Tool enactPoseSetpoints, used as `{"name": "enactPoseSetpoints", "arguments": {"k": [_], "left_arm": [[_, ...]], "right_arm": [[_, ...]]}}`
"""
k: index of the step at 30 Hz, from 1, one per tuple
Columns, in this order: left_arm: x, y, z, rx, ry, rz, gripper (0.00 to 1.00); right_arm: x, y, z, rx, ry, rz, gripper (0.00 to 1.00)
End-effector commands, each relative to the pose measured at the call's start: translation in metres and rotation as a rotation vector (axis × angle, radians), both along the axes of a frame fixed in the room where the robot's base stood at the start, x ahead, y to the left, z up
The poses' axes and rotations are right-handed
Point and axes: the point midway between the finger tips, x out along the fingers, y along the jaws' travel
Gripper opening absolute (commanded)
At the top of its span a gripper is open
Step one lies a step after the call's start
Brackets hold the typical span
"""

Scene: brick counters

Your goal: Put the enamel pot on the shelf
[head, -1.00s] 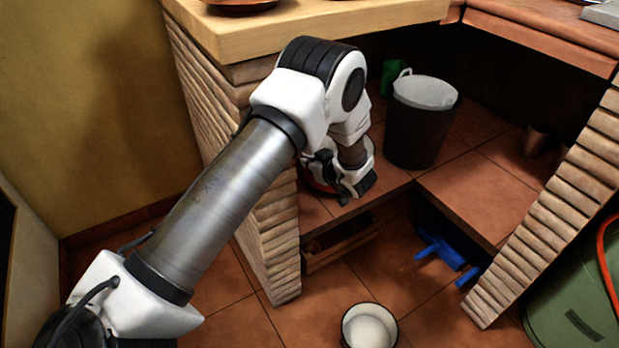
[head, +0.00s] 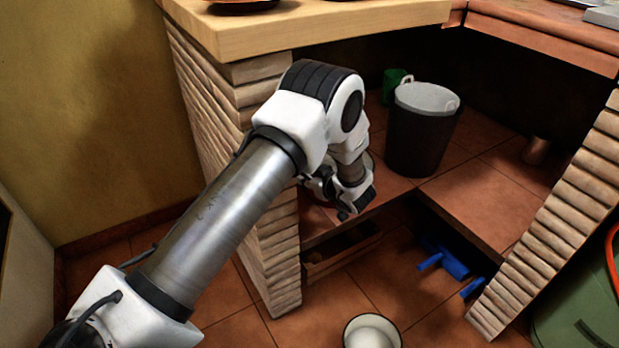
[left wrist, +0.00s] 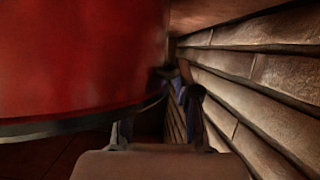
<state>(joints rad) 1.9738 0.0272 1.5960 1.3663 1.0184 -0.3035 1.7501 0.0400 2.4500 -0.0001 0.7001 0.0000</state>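A red, dark-rimmed vessel (left wrist: 75,60), perhaps the enamel pot, fills the upper left of the left wrist view. In the head view it is almost wholly hidden behind my left gripper. The gripper (head: 348,208) is at the left end of the low tiled shelf (head: 470,205), beside the brick pillar. Its fingers (left wrist: 172,95) lie at the vessel's right edge, between it and the wall; whether they touch or grip it is unclear. A white pot with a black rim (head: 371,333) stands on the floor at the bottom. My right gripper is not in view.
A dark bin with a pale inside (head: 417,145) and a green mug (head: 393,82) stand on the shelf, right of my gripper. A brick pillar (head: 280,250) rises close at left. A wooden crate (head: 340,262) and blue objects (head: 443,260) are underneath.

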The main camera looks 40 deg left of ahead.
Motion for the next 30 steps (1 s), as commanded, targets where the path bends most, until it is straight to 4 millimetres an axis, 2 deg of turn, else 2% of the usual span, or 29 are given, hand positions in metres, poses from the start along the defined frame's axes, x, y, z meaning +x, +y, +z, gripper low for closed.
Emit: {"name": "enactPoseSetpoints", "arguments": {"k": [2,5,12,18,30], "left_arm": [[0.000,-0.001,0.004,0.000,-0.001,0.000,0.31],[-0.004,-0.013,0.013,0.001,0.000,-0.003,0.31],[-0.024,-0.064,0.042,0.003,0.001,-0.006,0.31],[-0.037,-0.095,0.055,0.001,0.000,-0.003,0.31],[-0.040,-0.101,0.054,0.000,-0.001,0.000,0.31]], "right_arm": [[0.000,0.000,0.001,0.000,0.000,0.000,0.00],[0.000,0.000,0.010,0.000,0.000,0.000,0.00],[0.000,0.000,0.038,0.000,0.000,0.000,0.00],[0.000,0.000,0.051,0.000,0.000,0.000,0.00],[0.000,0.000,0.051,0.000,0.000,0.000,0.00]]}}
